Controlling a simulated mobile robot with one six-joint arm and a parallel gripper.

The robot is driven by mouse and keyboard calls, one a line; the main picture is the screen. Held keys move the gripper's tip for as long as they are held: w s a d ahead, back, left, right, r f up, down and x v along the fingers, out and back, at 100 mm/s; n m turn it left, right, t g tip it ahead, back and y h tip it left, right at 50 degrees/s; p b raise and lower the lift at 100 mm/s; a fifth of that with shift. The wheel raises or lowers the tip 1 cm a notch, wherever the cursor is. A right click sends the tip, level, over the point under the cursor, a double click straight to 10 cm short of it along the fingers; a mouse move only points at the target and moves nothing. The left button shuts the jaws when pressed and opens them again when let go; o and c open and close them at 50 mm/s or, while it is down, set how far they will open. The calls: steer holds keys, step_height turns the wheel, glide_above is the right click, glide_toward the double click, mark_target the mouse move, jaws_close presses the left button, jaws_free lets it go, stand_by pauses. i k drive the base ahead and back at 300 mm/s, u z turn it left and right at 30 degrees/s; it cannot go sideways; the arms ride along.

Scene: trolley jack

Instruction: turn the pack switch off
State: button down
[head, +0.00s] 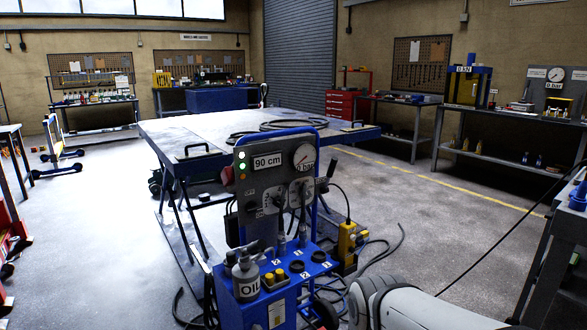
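The blue hydraulic pack (250,312) stands on a trolley in the lower middle of the head view. A white part of my arm (405,303) shows at the lower right, apart from the panel. My gripper is not in view.
An oil bottle (246,276) and yellow-capped fittings stand on the pack's deck. A yellow unit (350,243) and loose hoses lie right of it. A large blue-edged table (215,137) stands behind. A workbench (560,245) is at the right edge. Floor between is open.

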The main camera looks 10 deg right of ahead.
mark_target(251, 207)
steer(key=z, duration=0.05)
steer(key=i, duration=1)
